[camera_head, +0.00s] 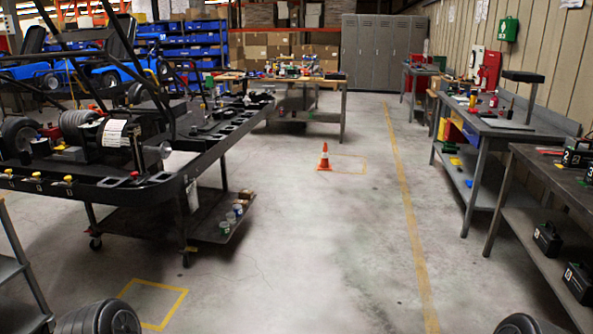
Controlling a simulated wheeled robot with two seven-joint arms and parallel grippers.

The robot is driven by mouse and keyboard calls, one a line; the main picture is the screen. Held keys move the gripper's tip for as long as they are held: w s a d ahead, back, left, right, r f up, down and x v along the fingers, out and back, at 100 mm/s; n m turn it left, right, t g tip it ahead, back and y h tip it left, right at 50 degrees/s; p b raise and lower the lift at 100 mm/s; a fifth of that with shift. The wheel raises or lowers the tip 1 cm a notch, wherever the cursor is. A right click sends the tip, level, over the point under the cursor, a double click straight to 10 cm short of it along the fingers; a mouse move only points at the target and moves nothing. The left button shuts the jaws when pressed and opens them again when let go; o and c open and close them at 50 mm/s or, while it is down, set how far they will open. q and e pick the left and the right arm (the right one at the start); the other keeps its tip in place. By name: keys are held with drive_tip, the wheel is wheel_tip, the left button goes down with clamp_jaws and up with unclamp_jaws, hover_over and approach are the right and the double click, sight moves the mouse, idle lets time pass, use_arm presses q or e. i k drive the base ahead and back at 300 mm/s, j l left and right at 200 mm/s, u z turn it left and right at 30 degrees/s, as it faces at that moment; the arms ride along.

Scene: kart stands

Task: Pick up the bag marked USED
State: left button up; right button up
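I cannot make out a bag marked USED in the head view. No lettering that reads USED is legible from here. Neither of my grippers shows in the picture, so their state and anything in them is hidden.
A kart frame on a wheeled stand (150,222) fills the left. Grey workbenches (490,125) line the right wall, with black numbered cases (577,282) on a lower shelf. An orange cone (324,157) stands mid-floor. A worktable (343,125) stands farther back. The concrete aisle (330,250) is clear.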

sight(191, 191)
drive_tip(key=i+l+u, duration=0.2)
drive_tip(key=i, duration=0.35)
drive_tip(key=i+u, duration=0.2)
drive_tip(key=i, duration=0.35)
drive_tip(key=i+j+u, duration=0.15)
drive_tip(key=i+u, duration=0.2)
drive_tip(key=i, duration=0.3)
drive_tip(key=i+u, duration=0.3)
drive_tip(key=i, duration=0.4)
drive_tip(key=i+l+u, duration=0.2)
drive_tip(key=i+u, duration=0.15)
drive_tip(key=i, duration=0.3)
